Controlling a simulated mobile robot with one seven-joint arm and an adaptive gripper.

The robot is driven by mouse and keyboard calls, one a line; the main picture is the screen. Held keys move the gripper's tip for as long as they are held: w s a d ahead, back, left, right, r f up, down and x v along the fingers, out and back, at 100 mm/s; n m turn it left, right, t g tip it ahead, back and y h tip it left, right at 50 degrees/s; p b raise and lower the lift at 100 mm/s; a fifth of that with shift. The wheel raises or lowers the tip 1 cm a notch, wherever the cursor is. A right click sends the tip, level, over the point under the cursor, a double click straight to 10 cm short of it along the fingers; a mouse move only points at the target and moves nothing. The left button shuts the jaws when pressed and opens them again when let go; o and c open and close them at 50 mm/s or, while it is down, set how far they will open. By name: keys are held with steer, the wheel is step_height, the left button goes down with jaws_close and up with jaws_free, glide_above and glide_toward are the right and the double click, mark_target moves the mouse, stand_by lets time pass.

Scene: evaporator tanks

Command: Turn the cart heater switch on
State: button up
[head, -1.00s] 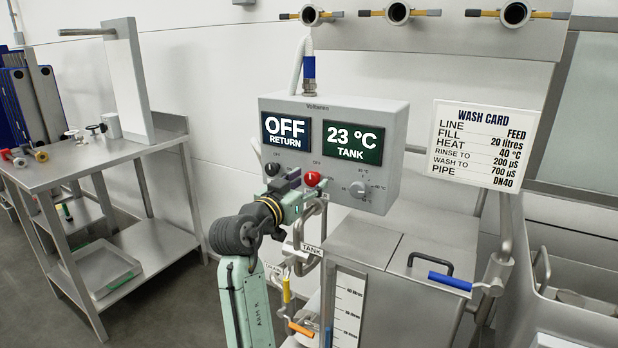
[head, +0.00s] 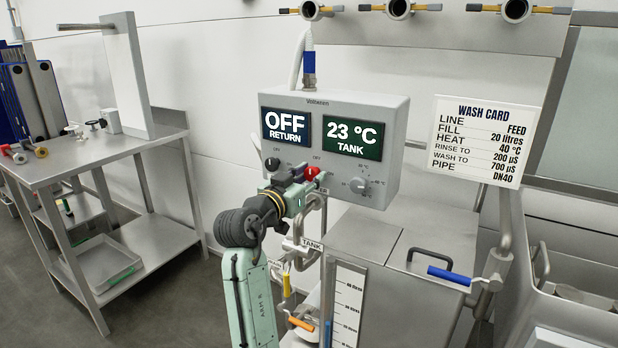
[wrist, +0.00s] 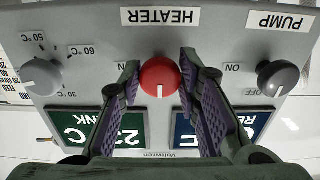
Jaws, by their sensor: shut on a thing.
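The red round heater switch (head: 311,172) is on the front of the grey control box (head: 392,140), under the displays. In the wrist view, which is upside down, the heater switch (wrist: 160,80) sits below the HEATER label (wrist: 160,17). Its white mark points straight down in that picture, toward the displays. My gripper (head: 303,186) is at the box front. In the wrist view, the fingers of my gripper (wrist: 160,88) flank the switch on both sides, shut on it. The switch's OFF mark is not visible there; ON is partly hidden.
The dark pump knob (wrist: 277,77) and the grey temperature dial (wrist: 41,76) stand on either side of the heater switch. The displays read OFF RETURN (head: 286,127) and 23 °C TANK (head: 351,136). Pipes and the lidded tank (head: 375,240) lie below the box.

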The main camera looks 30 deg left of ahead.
steer(key=shift+c, duration=0.8)
steer(key=shift+f+b, duration=0.1)
steer(key=shift+b, duration=0.35)
steer(key=m+b, duration=0.3)
steer(key=shift+f+b, duration=0.15)
steer(key=shift+b, duration=0.15)
steer(key=m+b, duration=0.5)
steer(key=shift+a, duration=0.1)
steer(key=m+b, duration=0.2)
steer(key=m, duration=0.1)
steer(key=m+b, duration=0.2)
steer(key=shift+r+m, duration=0.2)
steer(key=shift+m, duration=0.2)
steer(key=shift+r+m+b, duration=0.1)
steer(key=shift+m+b, duration=0.85)
steer(key=shift+m, duration=1.15)
